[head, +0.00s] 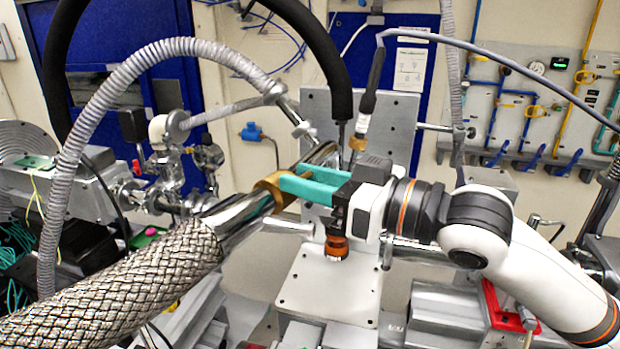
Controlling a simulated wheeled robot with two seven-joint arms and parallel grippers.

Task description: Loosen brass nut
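The brass nut (268,187) sits on a shiny metal pipe in the middle of the head view, at the upper end of a thick braided metal hose (130,268). My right gripper (284,179) comes in from the right with teal fingers pointing left. Its fingertips lie at the nut, one on the near side and one farther back, and look closed onto it. The near finger hides part of the nut, so the far contact is not clear. My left gripper is not in view.
A grey upright plate (318,112) stands behind the gripper. A black hose (328,60) and a grey corrugated hose (95,110) arch overhead. Valves (178,165) stand to the left. A pale plate (330,287) lies below. A panel with coloured pipes (545,100) is at the back right.

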